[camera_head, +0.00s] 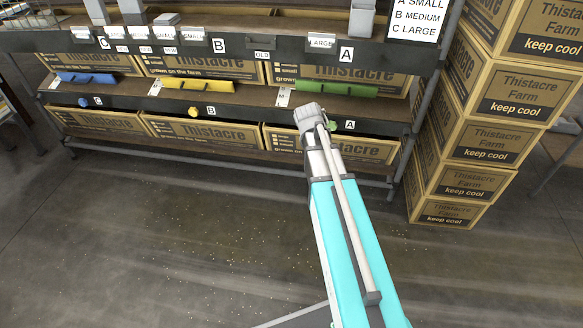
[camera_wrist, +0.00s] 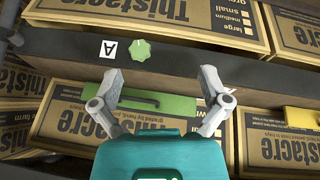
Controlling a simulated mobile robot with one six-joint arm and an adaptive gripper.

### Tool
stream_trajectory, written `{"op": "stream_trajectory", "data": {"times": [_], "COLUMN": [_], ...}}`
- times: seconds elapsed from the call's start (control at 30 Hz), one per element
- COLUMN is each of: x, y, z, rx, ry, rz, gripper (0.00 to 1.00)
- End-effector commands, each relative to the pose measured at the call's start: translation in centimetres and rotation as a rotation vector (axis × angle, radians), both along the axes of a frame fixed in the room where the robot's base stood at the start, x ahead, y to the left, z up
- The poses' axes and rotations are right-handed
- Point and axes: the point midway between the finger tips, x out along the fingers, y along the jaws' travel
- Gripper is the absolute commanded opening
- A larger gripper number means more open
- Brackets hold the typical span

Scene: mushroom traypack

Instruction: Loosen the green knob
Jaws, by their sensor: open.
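The green knob (camera_wrist: 141,51) sits on the dark shelf rail beside the letter A tag (camera_wrist: 108,49) in the wrist view. In the head view the knob (camera_head: 333,126) shows just right of my arm's end, left of the A tag (camera_head: 350,125). My gripper (camera_wrist: 158,86) is open and empty in the wrist view. Its two fingers are spread, with the knob beyond the tips and nearer the left finger. I see no contact with the knob. In the head view my arm hides the fingers.
A green handled bar (camera_head: 335,88) lies on the shelf above the knob. A yellow knob (camera_head: 193,112) and a blue knob (camera_head: 83,102) are further left on the same rail. Stacked Thistacre boxes (camera_head: 480,139) stand right of the rack. The floor in front is clear.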

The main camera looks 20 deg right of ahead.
Motion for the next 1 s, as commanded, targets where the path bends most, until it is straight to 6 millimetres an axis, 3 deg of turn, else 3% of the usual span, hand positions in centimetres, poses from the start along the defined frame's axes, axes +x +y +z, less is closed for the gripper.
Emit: {"op": "stream_trajectory", "data": {"times": [1.0], "x": [-9.0], "y": [11.0], "z": [-1.9], "rx": [0.156], "ry": [0.283], "rz": [0.156], "gripper": [0.96]}}
